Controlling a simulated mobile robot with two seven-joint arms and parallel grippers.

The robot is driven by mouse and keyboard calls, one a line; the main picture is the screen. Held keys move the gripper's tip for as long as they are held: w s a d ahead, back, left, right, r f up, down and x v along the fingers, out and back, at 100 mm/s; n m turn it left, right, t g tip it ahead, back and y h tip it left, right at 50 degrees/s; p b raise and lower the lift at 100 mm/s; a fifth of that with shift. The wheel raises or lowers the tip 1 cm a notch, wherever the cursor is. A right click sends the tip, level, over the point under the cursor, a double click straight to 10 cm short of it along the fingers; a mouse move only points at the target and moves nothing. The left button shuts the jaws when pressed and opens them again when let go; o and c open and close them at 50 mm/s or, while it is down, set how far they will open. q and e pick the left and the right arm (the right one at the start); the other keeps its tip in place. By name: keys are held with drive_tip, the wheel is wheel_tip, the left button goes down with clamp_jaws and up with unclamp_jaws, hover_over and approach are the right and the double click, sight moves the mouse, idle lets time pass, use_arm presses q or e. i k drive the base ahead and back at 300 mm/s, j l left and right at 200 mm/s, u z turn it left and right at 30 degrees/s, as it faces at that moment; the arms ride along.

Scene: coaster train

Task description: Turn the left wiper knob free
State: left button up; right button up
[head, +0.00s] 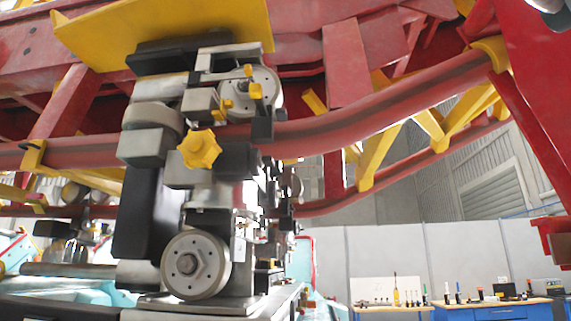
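A yellow star-shaped knob (200,149) sits on the front of the grey and black wheel assembly (143,147), just below the red rail (350,120). It is most likely the wiper knob, the only large lobed knob I see. Its face points toward me, and nothing touches it from the front. A smaller yellow fitting (255,91) is on the upper wheel (240,100), above and to the right of the knob. Neither of my grippers can be made out in the head view.
The red tubular rail runs across the assembly and rises to the right. A yellow plate (165,30) overhangs the top. A lower wheel (195,264) sits below the knob. A blue workbench (500,312) with tools stands far back right. Open space lies right of the assembly.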

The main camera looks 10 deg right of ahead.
sight(280, 113)
drive_tip(key=k+l, duration=0.2)
drive_tip(key=k, duration=0.35)
drive_tip(key=k+l, duration=0.2)
drive_tip(key=k, duration=0.35)
